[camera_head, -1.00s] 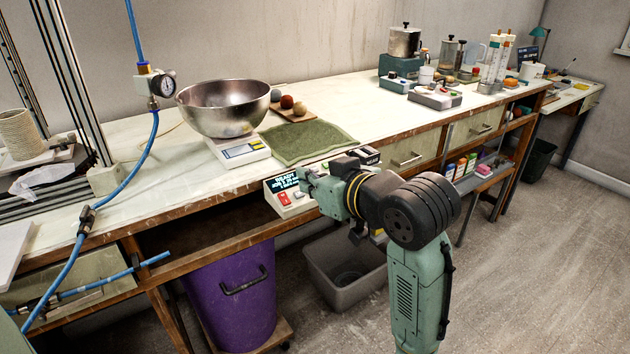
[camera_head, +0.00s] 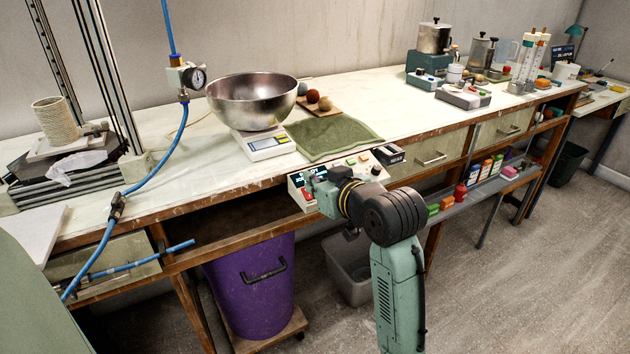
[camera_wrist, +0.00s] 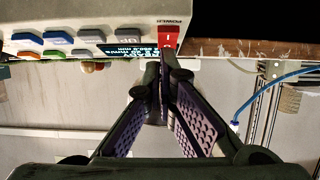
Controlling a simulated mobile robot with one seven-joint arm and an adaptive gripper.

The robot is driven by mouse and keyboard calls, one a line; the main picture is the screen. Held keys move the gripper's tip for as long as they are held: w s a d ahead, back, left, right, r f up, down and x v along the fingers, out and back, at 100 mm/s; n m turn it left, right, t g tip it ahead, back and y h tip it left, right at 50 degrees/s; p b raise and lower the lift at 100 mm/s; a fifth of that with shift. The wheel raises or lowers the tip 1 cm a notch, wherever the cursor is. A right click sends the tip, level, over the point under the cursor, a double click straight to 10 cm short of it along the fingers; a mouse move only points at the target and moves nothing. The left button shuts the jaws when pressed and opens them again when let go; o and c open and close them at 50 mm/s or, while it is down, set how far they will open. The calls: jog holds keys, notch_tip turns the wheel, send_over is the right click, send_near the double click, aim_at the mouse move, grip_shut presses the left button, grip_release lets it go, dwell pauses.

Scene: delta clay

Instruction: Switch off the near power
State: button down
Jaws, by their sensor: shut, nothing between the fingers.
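The control box (camera_head: 294,189) sits at the bench's front edge, with a lit display and coloured buttons. Its red power switch (camera_wrist: 168,36), under the word POWER, shows beside the display (camera_wrist: 130,50) in the wrist view. In the head view the red switch (camera_head: 307,195) is partly covered by my gripper (camera_head: 313,187). In the wrist view my gripper (camera_wrist: 162,66) is shut and empty, its tips right at the switch's lower edge. I cannot tell whether they touch it or which way the rocker is tipped.
A green cloth (camera_head: 335,136) and a scale (camera_head: 266,146) with a metal bowl (camera_head: 252,98) lie behind the box. A small black box (camera_head: 389,154) stands right of it. A purple bin (camera_head: 250,285) and a grey bin (camera_head: 350,268) stand below. A blue hose (camera_head: 165,150) hangs at left.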

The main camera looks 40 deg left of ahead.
jog(key=shift+w+a+f, duration=0.1)
jog(key=shift+a+f, duration=0.15)
jog(key=shift+a, duration=0.05)
jog(key=shift+w+a+r+p, duration=0.15)
jog(key=shift+a+r+p, duration=0.05)
jog(key=shift+a+p, duration=0.15)
jog(key=shift+w+a+r+p, duration=0.15)
jog(key=shift+a+p, duration=0.05)
jog(key=shift+a, duration=0.1)
